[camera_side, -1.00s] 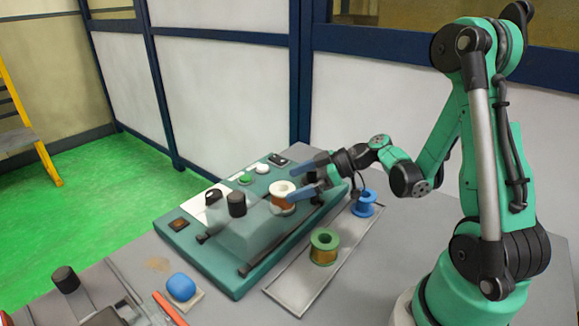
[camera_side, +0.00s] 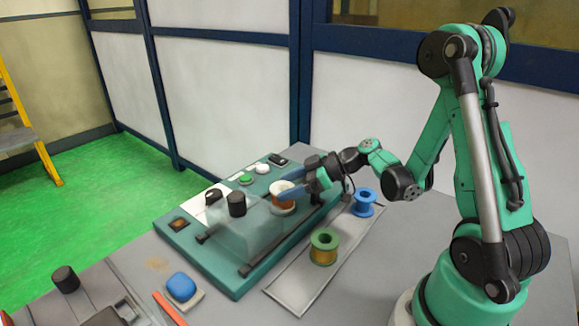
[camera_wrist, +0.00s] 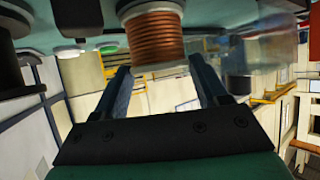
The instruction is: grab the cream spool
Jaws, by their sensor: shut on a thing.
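The cream spool (camera_side: 282,204), wound with copper wire, is at the right part of the green machine. My gripper (camera_side: 289,184) has its blue fingers around the spool and is shut on it. The fingers partly hide the spool in the side view. In the wrist view, the copper winding and cream flange of the spool (camera_wrist: 152,38) are between the two fingers of my gripper (camera_wrist: 162,68). I cannot tell whether the spool still rests on the machine.
The green machine (camera_side: 195,252) carries a clear cover (camera_side: 245,235) and a black knob (camera_side: 237,204) left of the spool. A green spool (camera_side: 324,247) and a blue spool (camera_side: 364,203) stand on a grey tray (camera_side: 297,290) nearer me. A blue object (camera_side: 181,287) lies at front left.

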